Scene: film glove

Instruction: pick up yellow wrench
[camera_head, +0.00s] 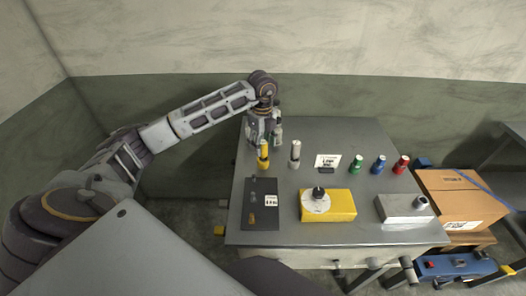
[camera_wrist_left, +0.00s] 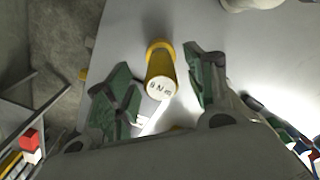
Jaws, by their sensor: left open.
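The yellow wrench (camera_head: 263,158) looks like a short yellow cylinder with a pale marked end, standing at the table's back left. In the left wrist view the yellow wrench (camera_wrist_left: 160,68) lies between the two green-padded fingers, with its marked end towards the camera. My left gripper (camera_head: 265,135) points down just behind and above it in the head view. In the wrist view my left gripper (camera_wrist_left: 162,82) is open, with a gap on each side of the wrench. My right gripper is not in view.
A silver cylinder (camera_head: 295,155) stands just right of the wrench. A dark labelled board (camera_head: 258,203) and a yellow box with a dial (camera_head: 340,203) lie nearer the front. Green, blue and red bottles (camera_head: 378,165) stand further right on the grey table (camera_head: 300,235).

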